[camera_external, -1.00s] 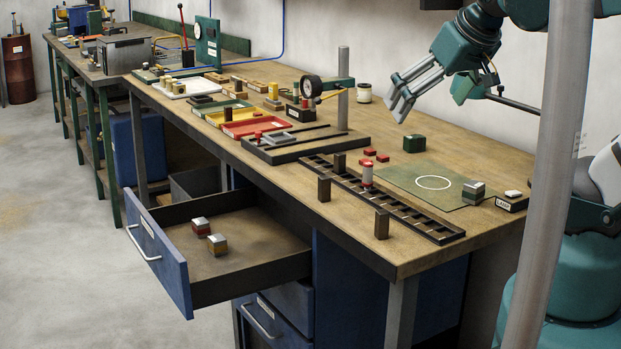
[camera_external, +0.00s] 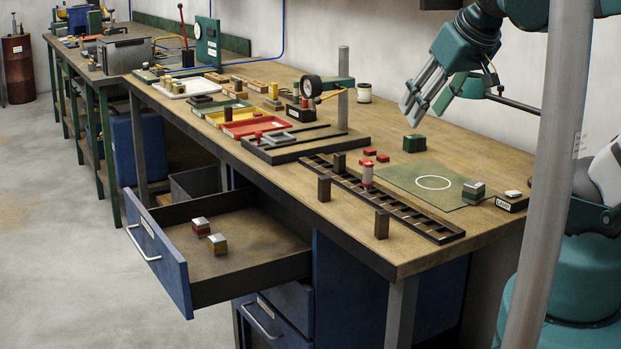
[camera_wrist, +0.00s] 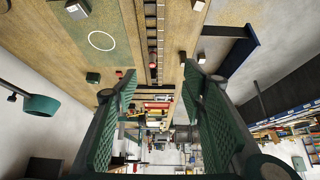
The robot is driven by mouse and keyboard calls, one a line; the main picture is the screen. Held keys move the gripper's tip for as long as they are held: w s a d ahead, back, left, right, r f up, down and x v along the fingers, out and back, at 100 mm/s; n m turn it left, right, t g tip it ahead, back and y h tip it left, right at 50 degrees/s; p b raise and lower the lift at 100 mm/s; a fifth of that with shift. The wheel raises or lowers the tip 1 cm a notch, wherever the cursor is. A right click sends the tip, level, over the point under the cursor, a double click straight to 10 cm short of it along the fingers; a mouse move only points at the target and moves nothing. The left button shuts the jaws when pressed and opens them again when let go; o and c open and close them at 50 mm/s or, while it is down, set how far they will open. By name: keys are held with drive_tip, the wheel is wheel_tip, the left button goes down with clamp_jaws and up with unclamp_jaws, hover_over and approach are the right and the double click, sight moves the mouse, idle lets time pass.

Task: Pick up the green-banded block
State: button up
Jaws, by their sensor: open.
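A small block with a grey top and a green band (camera_external: 474,190) sits on the green mat (camera_external: 455,200), right of its white circle. In the wrist view what looks like the same block (camera_wrist: 76,9) shows at the top left, near the mat (camera_wrist: 122,42). My gripper (camera_external: 416,114) is open and empty above the bench, to the left of and higher than the block. In the wrist view its two fingers (camera_wrist: 160,80) stand wide apart, with no block between them.
A dark green box (camera_external: 414,143) stands behind the mat. A slotted black rail (camera_external: 415,213) with upright posts runs in front. The open drawer (camera_external: 245,255) holds red-banded (camera_external: 201,227) and yellow-banded (camera_external: 218,244) blocks.

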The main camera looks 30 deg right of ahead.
drive_tip(key=m+g+h+b, duration=0.4)
drive_tip(key=m+g+b, duration=0.15)
drive_tip(key=m, duration=0.85)
approach(474, 184)
drive_tip(key=w+f, duration=0.1)
drive_tip(key=f, duration=0.1)
drive_tip(key=shift+d+f+m+g, duration=0.25)
drive_tip(key=shift+d+f+m, duration=0.1)
drive_tip(key=shift+m, duration=0.25)
drive_tip(key=shift+f, duration=0.1)
drive_tip(key=shift+b+x, duration=0.35)
drive_tip(key=shift+x, duration=0.85)
drive_tip(key=shift+d+f, duration=0.1)
drive_tip(key=shift+d, duration=0.05)
drive_tip(key=shift+b+x, duration=0.95)
drive_tip(key=shift+x, duration=1.55)
